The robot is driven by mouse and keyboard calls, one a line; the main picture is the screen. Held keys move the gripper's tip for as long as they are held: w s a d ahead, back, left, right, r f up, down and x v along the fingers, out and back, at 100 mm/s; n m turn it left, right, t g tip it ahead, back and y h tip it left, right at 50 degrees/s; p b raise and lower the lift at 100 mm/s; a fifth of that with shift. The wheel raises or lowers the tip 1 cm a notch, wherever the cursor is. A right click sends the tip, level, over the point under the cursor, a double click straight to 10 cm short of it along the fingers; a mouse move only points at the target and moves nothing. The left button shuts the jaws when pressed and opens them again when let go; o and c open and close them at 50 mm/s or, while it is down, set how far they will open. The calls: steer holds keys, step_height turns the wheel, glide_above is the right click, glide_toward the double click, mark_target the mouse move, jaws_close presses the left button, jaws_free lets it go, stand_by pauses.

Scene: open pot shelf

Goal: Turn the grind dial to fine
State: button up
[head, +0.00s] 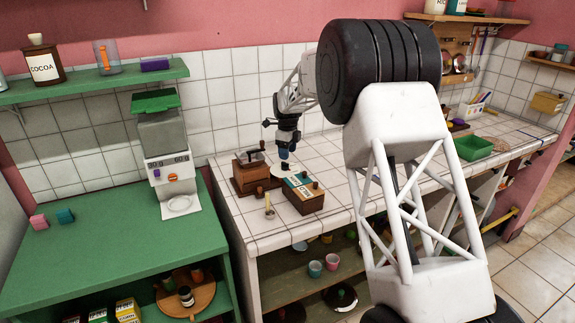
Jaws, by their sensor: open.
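My gripper (285,166) hangs on the dark wrist over the white tiled counter, pointing down. It is open, with nothing visible between its fingers. Just below and in front of it is a low wooden box (305,203) with a teal and white marked top and a dark knob (315,185). This may be the grind dial, but the lettering and setting are too small to read. A wooden hand mill (251,181) with a dark crank stands just left of the gripper. I cannot tell whether the gripper touches anything.
A grey dispenser (162,137) with a green lid and orange knob (173,177) stands on the green cabinet (95,235). A small pale cup with a stick (269,211) is near the counter's front. A green tray (473,148) lies farther right. My arm hides mid-counter.

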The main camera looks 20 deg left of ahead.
mark_target(288, 164)
steer(key=shift+f, duration=2.95)
steer(key=c, duration=0.9)
steer(key=shift+o, duration=0.2)
steer(key=shift+n, duration=0.5)
steer(key=n, duration=0.2)
steer(key=shift+w+n, duration=0.15)
steer(key=shift+n, duration=0.15)
steer(key=shift+w+n, duration=0.15)
steer(key=shift+n, duration=1.95)
steer(key=o, duration=0.9)
steer(key=shift+c, duration=0.2)
